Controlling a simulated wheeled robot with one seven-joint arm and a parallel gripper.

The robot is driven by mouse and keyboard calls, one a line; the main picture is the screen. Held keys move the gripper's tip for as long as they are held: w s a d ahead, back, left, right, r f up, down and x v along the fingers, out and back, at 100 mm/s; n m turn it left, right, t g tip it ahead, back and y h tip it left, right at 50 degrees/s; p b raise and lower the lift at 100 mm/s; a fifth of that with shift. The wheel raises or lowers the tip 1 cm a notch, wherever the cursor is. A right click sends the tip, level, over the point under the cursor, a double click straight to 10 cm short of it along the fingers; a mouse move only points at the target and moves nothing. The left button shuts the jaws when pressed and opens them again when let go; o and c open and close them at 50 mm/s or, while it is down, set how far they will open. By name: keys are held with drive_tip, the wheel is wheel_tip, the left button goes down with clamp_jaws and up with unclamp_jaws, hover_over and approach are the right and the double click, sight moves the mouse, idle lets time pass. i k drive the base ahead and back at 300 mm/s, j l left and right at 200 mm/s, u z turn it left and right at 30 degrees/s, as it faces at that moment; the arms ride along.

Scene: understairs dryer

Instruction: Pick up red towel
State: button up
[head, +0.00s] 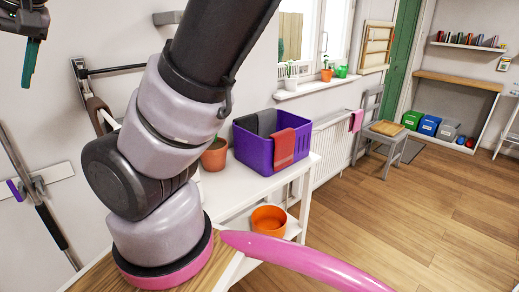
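A red towel (282,150) hangs over the near rim of a purple basket (254,153). A dark grey cloth (262,124) lies over the same basket, left of the red towel. The basket stands on a white table (232,190), right of my arm in the picture. Part of my gripper (30,62) shows at the top left edge, with one teal-edged finger pointing down. It is far from the towel, with the arm between them in the picture. Its other finger is cut off or hidden, so its opening cannot be seen.
A terracotta pot (214,156) stands beside the basket, partly behind my arm. An orange pot (269,220) sits on the lower shelf. A radiator (330,150) with a pink cloth (356,121) and a grey chair (385,128) are beyond. The wooden floor (420,215) at right is clear.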

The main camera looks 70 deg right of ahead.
sight(284, 141)
drive_tip(key=z, duration=2.5)
drive_tip(key=i+l+u, duration=0.2)
drive_tip(key=i, duration=0.3)
drive_tip(key=l, duration=0.1)
